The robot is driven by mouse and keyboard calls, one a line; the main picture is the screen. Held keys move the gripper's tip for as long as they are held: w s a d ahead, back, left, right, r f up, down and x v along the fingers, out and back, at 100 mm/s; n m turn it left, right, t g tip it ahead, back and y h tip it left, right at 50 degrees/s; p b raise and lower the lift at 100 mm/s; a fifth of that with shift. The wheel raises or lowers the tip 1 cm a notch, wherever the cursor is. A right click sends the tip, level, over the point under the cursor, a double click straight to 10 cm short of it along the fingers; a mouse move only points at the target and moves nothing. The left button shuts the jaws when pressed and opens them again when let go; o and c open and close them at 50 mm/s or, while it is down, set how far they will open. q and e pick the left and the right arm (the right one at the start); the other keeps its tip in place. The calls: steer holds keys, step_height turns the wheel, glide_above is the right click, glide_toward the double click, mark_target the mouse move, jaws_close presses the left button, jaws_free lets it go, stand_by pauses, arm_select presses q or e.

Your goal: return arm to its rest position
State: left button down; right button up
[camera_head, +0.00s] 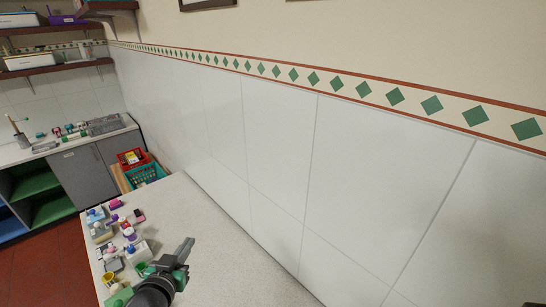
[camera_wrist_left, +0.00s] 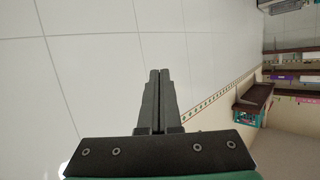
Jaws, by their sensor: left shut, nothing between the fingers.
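My left gripper (camera_head: 188,243) shows at the bottom of the head view, above the pale speckled worktop (camera_head: 230,272). Its dark fingers are shut with nothing between them and point up and slightly right in the picture. In the left wrist view the two fingers (camera_wrist_left: 160,73) lie side by side, with white wall tiles behind them. My right gripper is not in view.
Several small bottles and containers (camera_head: 128,233) crowd the left side of the worktop. The white tiled wall (camera_head: 275,150) borders it behind. Red and teal crates (camera_head: 143,173) stand past its far end, near a grey cabinet (camera_head: 78,178). The worktop right of the gripper is clear.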

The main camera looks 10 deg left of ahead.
arm_select(q)
steer(key=s+d+r+m+t+h, duration=0.1)
steer(key=d+r+t, duration=0.2)
steer(key=r, duration=0.7)
steer(key=s+d+r+t+h, duration=0.1)
steer(key=s+d+r+t, duration=0.15)
steer(key=r, duration=0.75)
steer(key=s+d+r+m+t, duration=0.1)
steer(key=d+r+t, duration=0.15)
steer(key=r, duration=0.75)
steer(key=s+d+r+t+h, duration=0.1)
steer(key=s+r+t, duration=0.4)
steer(key=s+r, duration=0.9)
steer(key=shift+d+n+h, duration=0.3)
steer(key=shift+d+n, duration=0.05)
steer(key=shift+n, duration=0.05)
